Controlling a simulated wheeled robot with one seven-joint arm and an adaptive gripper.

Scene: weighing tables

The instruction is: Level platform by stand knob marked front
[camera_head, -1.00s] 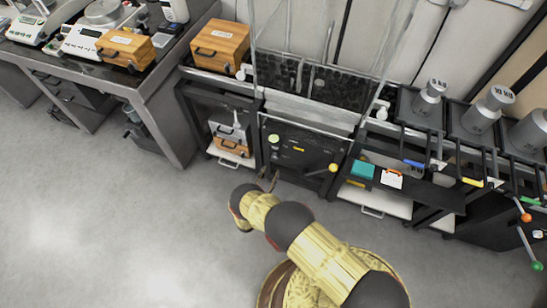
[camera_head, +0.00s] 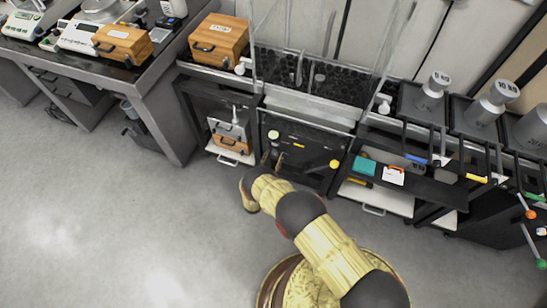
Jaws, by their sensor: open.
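The central stand (camera_head: 305,146) has a dark front panel under a clear-walled platform (camera_head: 312,80) with a dark perforated surface. A pale green-yellow round knob (camera_head: 273,134) sits at the panel's upper left, and a yellow round knob (camera_head: 335,164) at its right edge. A small yellow mark (camera_head: 299,146) lies between them; any lettering is too small to read. My gripper (camera_head: 273,158) is open and small in view, in front of the panel's left part, just below the pale knob. I cannot tell whether it touches the panel.
On the right are a teal box (camera_head: 364,166), coloured handles and marked weights (camera_head: 493,102). A bench (camera_head: 160,70) with scales stands at left. The floor (camera_head: 110,220) is clear.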

